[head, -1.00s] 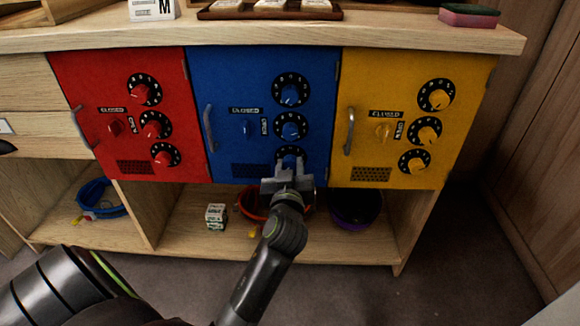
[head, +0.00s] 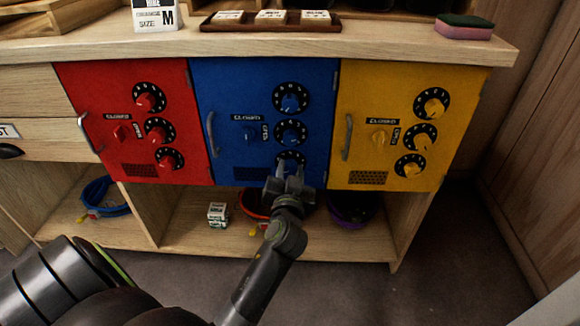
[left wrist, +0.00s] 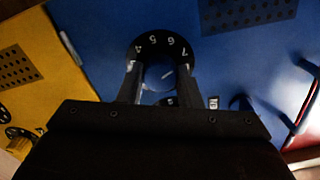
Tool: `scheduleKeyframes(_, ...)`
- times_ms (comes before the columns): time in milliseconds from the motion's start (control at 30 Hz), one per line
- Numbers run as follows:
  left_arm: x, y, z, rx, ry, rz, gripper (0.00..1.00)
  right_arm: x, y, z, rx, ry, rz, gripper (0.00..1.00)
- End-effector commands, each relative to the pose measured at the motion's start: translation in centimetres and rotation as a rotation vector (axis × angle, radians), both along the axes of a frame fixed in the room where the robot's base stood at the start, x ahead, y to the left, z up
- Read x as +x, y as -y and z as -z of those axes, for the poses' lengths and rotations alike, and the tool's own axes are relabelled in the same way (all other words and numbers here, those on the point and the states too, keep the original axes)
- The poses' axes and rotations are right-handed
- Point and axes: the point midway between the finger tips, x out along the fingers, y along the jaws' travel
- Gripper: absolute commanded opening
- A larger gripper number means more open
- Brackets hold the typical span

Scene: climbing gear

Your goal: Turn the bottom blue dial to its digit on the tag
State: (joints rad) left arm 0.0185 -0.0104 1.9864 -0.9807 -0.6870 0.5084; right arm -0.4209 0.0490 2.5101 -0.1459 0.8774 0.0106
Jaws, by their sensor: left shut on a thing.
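The blue door (head: 235,75) has three dials in a column with blue knobs. The bottom blue dial (head: 291,157) is partly covered by my left gripper (head: 289,172) in the head view. In the left wrist view my left gripper (left wrist: 160,84) is shut on the blue knob (left wrist: 160,75), one finger on each side. The black dial plate (left wrist: 154,40) shows digits 4, 5, 6 and 7 around its rim; the rest is hidden. The knob bears a white line. My right gripper is out of view.
A red door (head: 90,90) and a yellow door (head: 375,90), each with dials, flank the blue one. A dark tray (head: 240,26) and a sponge (head: 464,28) are on the counter. Below, the open shelf holds a small box (head: 217,214) and a purple bowl (head: 350,215).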

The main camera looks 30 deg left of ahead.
Motion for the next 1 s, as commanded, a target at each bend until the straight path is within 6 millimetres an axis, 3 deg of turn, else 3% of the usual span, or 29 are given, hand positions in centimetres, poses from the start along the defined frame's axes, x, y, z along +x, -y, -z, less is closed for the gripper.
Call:
scheduleKeyframes(300,0.05,0.04,-0.16,0.101,-0.059,0.001,0.09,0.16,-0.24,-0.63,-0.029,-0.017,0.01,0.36)
scheduleKeyframes(800,0.06,0.04,-0.1,0.117,-0.067,0.001,0.09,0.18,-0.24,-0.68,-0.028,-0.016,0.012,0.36)
scheduleKeyframes(833,0.06,0.04,-0.1,0.117,-0.067,0.001,0.35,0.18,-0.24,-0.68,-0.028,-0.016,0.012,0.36)
scheduleKeyframes(1000,0.04,0.03,-0.07,0.116,-0.068,0.001,0.53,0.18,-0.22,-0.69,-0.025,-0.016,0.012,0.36)
